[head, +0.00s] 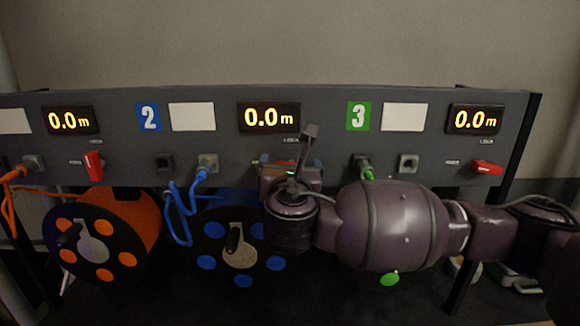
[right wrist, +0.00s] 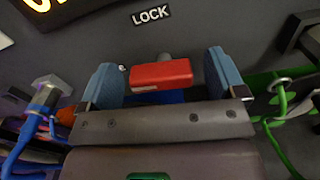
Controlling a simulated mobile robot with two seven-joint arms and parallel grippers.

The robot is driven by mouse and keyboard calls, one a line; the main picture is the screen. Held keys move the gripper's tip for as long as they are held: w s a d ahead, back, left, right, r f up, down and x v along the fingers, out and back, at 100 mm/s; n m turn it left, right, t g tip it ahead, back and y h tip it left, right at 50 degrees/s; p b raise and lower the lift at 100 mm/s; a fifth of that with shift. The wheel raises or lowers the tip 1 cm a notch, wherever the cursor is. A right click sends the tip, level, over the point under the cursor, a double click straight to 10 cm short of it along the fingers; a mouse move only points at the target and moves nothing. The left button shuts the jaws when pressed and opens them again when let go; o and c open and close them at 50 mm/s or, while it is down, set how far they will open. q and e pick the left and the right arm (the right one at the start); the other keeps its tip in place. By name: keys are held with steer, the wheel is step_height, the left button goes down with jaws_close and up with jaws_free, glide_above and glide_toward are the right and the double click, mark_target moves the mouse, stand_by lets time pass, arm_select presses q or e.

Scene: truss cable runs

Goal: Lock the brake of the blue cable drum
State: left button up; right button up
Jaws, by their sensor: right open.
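The blue cable drum (head: 208,262) hangs under panel section 2, with a dark face, blue spots and a crank. Its red brake lever (right wrist: 160,74) lies roughly level below the LOCK label (right wrist: 151,15) in the right wrist view. In the head view this lever is mostly hidden behind my right gripper (head: 290,166). The right gripper also shows in the right wrist view (right wrist: 164,80). It is open, with one blue-padded finger on each side of the lever and a visible gap at each side. My left gripper is not in view.
The orange drum's red lever (head: 94,166) stands upright; the green drum's red lever (head: 487,168) lies level. A blue cable (head: 176,212) and plug (head: 207,165) sit left of my gripper, a green cable (right wrist: 281,125) right. The displays (head: 268,117) read 0.0 m.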

steer(key=c, duration=0.9)
